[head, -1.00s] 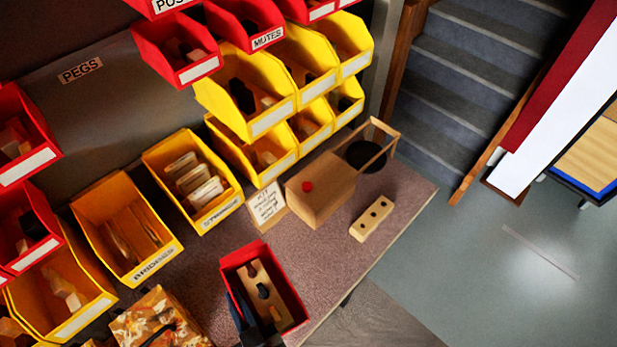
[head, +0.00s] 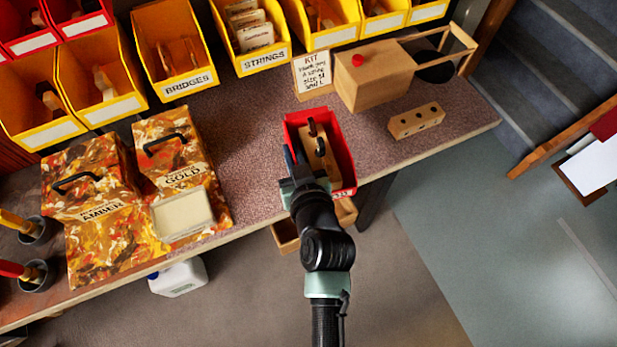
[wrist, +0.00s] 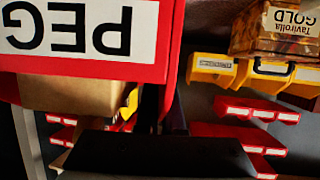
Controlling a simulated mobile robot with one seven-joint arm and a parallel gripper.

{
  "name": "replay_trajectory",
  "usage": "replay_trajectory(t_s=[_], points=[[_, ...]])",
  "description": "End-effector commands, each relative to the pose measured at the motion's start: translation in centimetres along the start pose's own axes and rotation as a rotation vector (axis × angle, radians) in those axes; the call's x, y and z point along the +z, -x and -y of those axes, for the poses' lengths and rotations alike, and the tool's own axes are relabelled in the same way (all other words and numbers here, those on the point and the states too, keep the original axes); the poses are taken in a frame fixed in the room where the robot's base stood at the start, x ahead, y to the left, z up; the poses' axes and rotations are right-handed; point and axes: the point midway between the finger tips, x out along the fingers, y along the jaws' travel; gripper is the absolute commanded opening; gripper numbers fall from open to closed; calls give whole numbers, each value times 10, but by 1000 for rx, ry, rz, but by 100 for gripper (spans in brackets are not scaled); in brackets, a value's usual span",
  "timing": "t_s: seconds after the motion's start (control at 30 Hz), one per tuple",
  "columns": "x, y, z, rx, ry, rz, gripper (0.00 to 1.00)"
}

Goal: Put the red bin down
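The red bin (head: 346,168) is at the front edge of the bench, below the wooden kit box in the head view. A pale wooden block with dark pegs (head: 318,150) lies inside it. My gripper (head: 297,163) is at the bin's left wall. In the wrist view the bin (wrist: 170,50) fills the upper left, with its white PEG label upside down. The dark fingers (wrist: 165,112) close on its red wall there. I cannot tell whether the bin's underside touches the bench.
The bench top (head: 245,125) is bare left of the bin. Marbled boxes (head: 95,190) stand further left. The kit box (head: 375,75), its sign (head: 312,72) and a drilled wooden block (head: 416,121) are behind and right. Yellow bins (head: 175,50) line the back.

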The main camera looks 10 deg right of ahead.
Motion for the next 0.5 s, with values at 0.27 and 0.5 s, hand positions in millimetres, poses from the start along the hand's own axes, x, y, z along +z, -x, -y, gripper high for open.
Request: replay_trajectory(t_s=[0.27, 0.5], points=[[-1, -42, 1, -102, 37, -21, 0], [-6, -50, 4, -147, 53, -26, 0]])
